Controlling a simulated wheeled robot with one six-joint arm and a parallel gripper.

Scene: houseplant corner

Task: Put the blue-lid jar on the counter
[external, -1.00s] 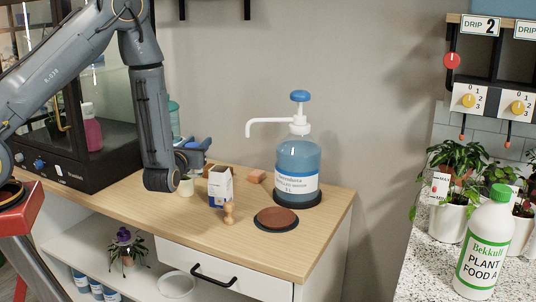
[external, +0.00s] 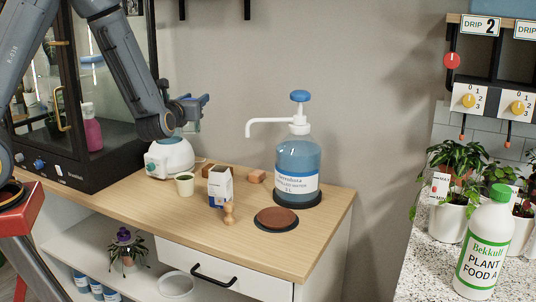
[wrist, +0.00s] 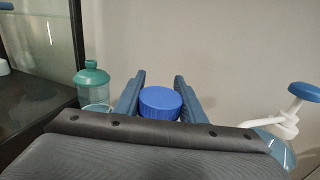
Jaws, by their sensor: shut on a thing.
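The blue-lid jar shows in the wrist view by its ribbed blue lid (wrist: 160,102), between the two blue fingers of my gripper (wrist: 159,82). The jar's body is mostly hidden below the lid by my wrist. In the external view my gripper (external: 194,102) is shut on the jar, raised above the left back part of the wooden counter (external: 285,248). The jar itself is hard to tell apart from the blue fingers there.
A white rounded device (external: 168,158) stands below my gripper, with a small cup (external: 184,184) in front. A small carton (external: 220,186), wooden figure (external: 228,213), pump bottle (external: 297,166) and brown round pad (external: 277,217) stand further right. The front counter strip is clear.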

